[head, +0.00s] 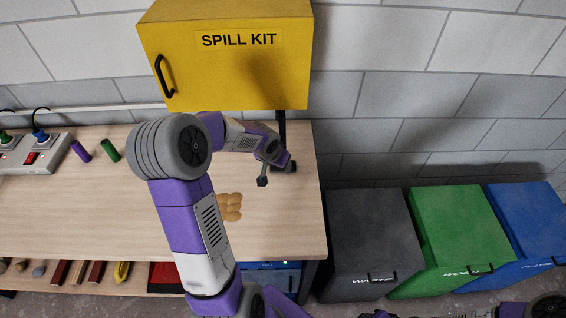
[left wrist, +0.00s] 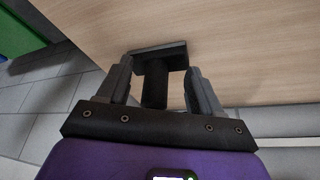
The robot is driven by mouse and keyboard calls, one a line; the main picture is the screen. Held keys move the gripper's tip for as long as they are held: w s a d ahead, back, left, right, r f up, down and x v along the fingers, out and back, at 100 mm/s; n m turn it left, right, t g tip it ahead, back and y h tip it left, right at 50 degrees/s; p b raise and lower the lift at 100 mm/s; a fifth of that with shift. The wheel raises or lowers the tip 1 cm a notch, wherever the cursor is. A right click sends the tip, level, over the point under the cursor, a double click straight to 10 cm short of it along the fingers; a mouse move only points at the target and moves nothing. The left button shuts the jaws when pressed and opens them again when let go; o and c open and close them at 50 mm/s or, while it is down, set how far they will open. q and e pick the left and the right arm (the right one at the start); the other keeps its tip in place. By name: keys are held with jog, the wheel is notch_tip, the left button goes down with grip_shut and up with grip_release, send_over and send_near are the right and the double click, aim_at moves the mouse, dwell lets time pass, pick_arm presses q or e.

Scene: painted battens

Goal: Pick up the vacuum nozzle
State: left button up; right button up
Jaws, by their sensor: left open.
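The vacuum nozzle (left wrist: 154,86) is a black T-shaped piece in the left wrist view, with a wide flat head and a narrower stem. Its head lies against the wooden tabletop, and the stem is between my open left fingers (left wrist: 155,84), with small gaps visible on both sides. In the head view my left gripper (head: 277,174) is at the right end of the workbench, below the yellow cabinet. The dark nozzle there is largely merged with the gripper and hard to make out.
The yellow spill kit cabinet (head: 225,75) hangs above the workbench (head: 60,205), close over my left forearm. A dark upright bar (head: 282,128) runs below it. Tan rounded pieces (head: 230,207) lie nearby. Grey, green and blue bins (head: 463,240) stand right of the bench.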

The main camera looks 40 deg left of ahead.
pick_arm(q)
jog(key=shift+w+a+f, duration=0.2)
jog(key=shift+w, duration=0.65)
jog(key=shift+w+a+f, duration=0.2)
jog(key=shift+w+f, duration=0.05)
jog(key=shift+w, duration=0.55)
jog(key=shift+w+a+f, duration=0.2)
jog(key=shift+w, duration=0.65)
jog(key=c, duration=1.1)
jog(key=shift+r, duration=0.1)
jog(key=shift+r, duration=0.55)
notch_tip(320, 180, up, 2)
jog(key=shift+r+p, duration=0.1)
jog(key=shift+p, duration=0.4)
jog(key=shift+s+d+r, duration=0.1)
jog(key=shift+s, duration=0.45)
jog(key=s+d, duration=0.1)
jog(key=s, duration=0.4)
jog(key=s+d, duration=0.1)
jog(key=s, duration=0.5)
jog(key=s+d, duration=0.2)
jog(key=s, duration=0.3)
jog(key=shift+s, duration=0.25)
